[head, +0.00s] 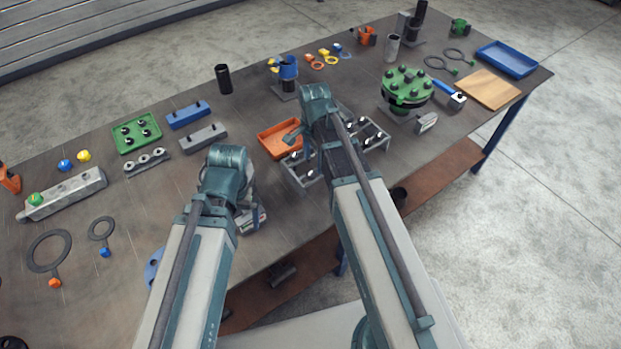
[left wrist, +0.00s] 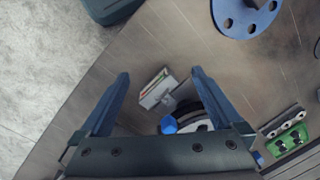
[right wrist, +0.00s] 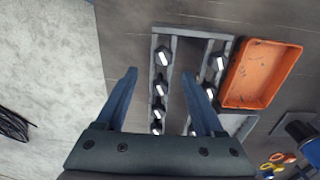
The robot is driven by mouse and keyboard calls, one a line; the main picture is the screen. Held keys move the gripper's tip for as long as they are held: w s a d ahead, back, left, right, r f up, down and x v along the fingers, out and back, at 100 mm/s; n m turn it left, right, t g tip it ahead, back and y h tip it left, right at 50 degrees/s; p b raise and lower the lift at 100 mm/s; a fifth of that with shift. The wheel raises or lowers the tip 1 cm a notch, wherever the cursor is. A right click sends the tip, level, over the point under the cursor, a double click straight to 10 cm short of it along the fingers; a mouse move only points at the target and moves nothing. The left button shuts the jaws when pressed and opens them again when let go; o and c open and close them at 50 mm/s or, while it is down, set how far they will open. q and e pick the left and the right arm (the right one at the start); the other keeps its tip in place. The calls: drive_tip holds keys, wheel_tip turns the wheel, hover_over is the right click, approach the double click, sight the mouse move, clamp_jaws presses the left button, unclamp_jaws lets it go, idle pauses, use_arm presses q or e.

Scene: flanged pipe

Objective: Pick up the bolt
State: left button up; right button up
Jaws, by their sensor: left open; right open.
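Several dark bolts with pale, shiny tops stand in rows in a grey metal rack (head: 299,180); one bolt (head: 310,174) shows near its front edge in the head view. In the right wrist view the rack (right wrist: 173,32) lies below my right gripper (right wrist: 158,73), which is open and empty. One bolt (right wrist: 163,56) appears between and just beyond its fingertips, and other bolts (right wrist: 159,90) show between the fingers. In the head view my right arm hides part of the rack. My left gripper (left wrist: 160,73) is open and empty above the table, left of the rack.
An orange tray (right wrist: 234,85) sits beside the rack. A green flanged pipe (head: 406,86) stands right of the rack. Bare table lies left of the labelled block.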

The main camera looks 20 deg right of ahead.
sight(311, 173)
drive_tip(key=f+b, duration=0.4)
drive_tip(key=f, duration=0.1)
drive_tip(key=shift+w+a+b, duration=0.1)
drive_tip(key=shift+a+b, duration=0.25)
clamp_jaws()
